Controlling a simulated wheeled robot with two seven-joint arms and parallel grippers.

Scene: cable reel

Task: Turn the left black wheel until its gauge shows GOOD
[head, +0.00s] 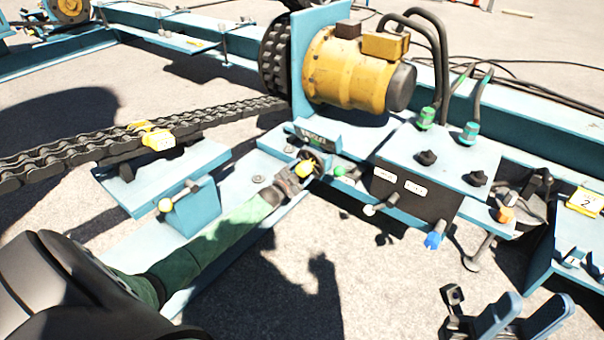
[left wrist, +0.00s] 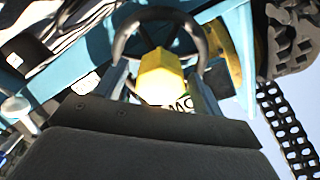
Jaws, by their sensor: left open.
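The left black wheel (left wrist: 122,38) shows as a dark ring in the left wrist view, around a yellow hub (left wrist: 160,75). In the head view the wheel (head: 318,158) sits on the blue frame below the motor, partly covered by my gripper. My left gripper (head: 303,168) is open at the wheel, its fingers on either side of the yellow hub; contact cannot be told. A white and green label (left wrist: 183,102) beyond the hub shows partial, seemingly upside-down letters, perhaps "OW"; the rest is hidden. My right gripper (head: 524,318) is open and empty at the lower right.
A yellow motor (head: 345,72) stands behind the wheel. A heavy chain (head: 70,155) runs left. A blue bracket (head: 190,207) with a lever stands beside my left forearm. A panel with black knobs (head: 427,158) lies to the right. Bare ground shows at the front.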

